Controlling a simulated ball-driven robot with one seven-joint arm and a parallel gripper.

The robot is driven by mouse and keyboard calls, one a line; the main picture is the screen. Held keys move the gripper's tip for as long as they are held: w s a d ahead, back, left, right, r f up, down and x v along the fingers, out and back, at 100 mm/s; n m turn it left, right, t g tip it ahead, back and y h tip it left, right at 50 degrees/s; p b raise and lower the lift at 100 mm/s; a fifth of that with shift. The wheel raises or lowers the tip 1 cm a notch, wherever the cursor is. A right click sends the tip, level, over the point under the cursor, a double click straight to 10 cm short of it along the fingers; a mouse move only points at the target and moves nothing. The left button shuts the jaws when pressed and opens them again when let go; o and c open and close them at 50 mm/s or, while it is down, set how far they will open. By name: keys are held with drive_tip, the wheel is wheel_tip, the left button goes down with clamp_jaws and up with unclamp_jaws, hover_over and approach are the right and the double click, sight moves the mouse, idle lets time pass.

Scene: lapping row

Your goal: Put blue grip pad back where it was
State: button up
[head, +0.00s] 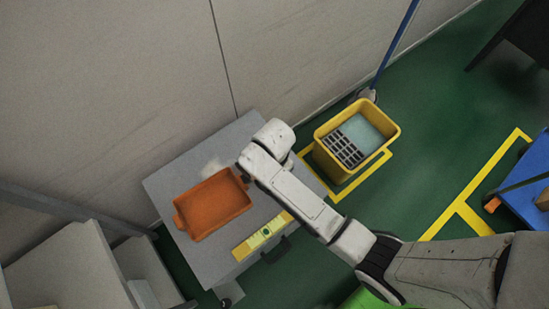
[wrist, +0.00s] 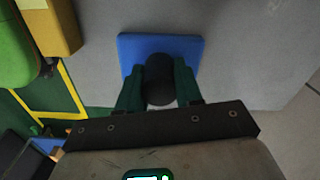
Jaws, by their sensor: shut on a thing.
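The blue grip pad (wrist: 191,48) is a flat blue square with a black round knob (wrist: 160,78) on it, in the wrist view. My gripper (wrist: 158,86) has its two dark green fingers shut on the knob, one on each side. The pad is over or on a grey surface (wrist: 255,50); I cannot tell whether it touches. In the head view my arm reaches over the grey cabinet top (head: 170,180), and its links hide the gripper and the pad.
An orange tray (head: 212,206) and a yellow level (head: 262,234) lie on the cabinet top. A yellow mop bucket (head: 327,154) stands on the green floor to the right. A wall rises behind the cabinet. A blue cart (head: 529,182) is at the right edge.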

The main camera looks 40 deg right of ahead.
drive_tip(key=shift+f, duration=0.2)
drive_tip(key=o, duration=1)
wheel_tip(320, 180, up, 12)
drive_tip(key=p, duration=0.3)
drive_tip(key=shift+r, duration=0.1)
drive_tip(key=s+d+r+n, duration=0.1)
drive_tip(key=s+d+n, duration=0.2)
drive_tip(key=s+n, duration=0.4)
drive_tip(key=s+d+r+n+t, duration=0.1)
drive_tip(key=s+d+n, duration=0.3)
drive_tip(key=s+n, duration=0.4)
drive_tip(key=shift+s+d+r, duration=0.15)
drive_tip(key=shift+s+d, duration=0.15)
drive_tip(key=shift+s, duration=0.45)
